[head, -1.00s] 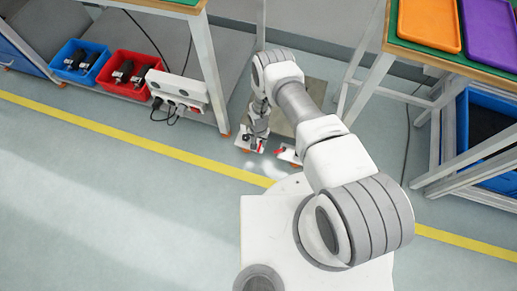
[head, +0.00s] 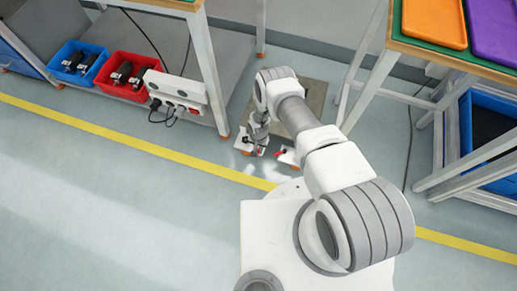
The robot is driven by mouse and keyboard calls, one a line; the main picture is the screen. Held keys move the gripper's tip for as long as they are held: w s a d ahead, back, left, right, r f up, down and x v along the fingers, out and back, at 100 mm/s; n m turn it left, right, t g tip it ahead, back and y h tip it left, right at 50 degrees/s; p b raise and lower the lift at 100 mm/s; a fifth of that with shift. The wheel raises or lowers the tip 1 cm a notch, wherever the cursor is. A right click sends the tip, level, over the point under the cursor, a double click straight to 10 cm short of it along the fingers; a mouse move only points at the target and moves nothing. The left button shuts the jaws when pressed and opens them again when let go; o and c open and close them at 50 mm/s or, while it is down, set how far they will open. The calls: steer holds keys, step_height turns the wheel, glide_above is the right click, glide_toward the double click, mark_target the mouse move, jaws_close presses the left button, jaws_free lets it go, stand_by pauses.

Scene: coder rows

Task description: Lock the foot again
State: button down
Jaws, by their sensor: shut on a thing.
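Two small white foot plates with orange parts beneath them stand on the floor at the near end of a beige-grey panel, in the middle of the head view. The left foot (head: 242,142) is partly hidden by my arm. The right foot (head: 291,158) has a red lever (head: 280,152) on its left side. My gripper (head: 258,149) points down beside the left foot, low near the floor. A small red piece shows at its fingertips, and it seems shut on that red lever. The fingers are tiny here, and the exact hold and lever angle cannot be made out.
The beige-grey panel (head: 313,100) lies behind my arm between two workbenches. A white socket strip (head: 176,87) with cables, a red bin (head: 128,78) and a blue bin (head: 79,62) are at left. Bench legs stand on both sides. The floor at front left is clear.

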steer(key=shift+d+n, duration=0.1)
steer(key=shift+n, duration=0.2)
steer(key=n, duration=0.1)
steer(key=d+n, duration=0.1)
steer(key=n, duration=0.2)
steer(key=shift+s+d, duration=0.15)
steer(key=shift+d, duration=0.15)
steer(key=shift+w+d+n, duration=0.1)
steer(key=shift+d+n, duration=0.15)
steer(key=shift+n, duration=0.65)
steer(key=shift+w+d+n, duration=0.1)
steer(key=shift+d+n, duration=0.2)
steer(key=shift+n, duration=0.6)
steer(key=shift+w+d+n, duration=0.1)
steer(key=shift+d+n, duration=0.15)
steer(key=shift+n, duration=0.65)
steer(key=c, duration=0.9)
jaws_free()
steer(key=shift+r, duration=0.1)
step_height(320, 180, up, 17)
steer(key=p, duration=0.7)
steer(key=shift+r, duration=0.1)
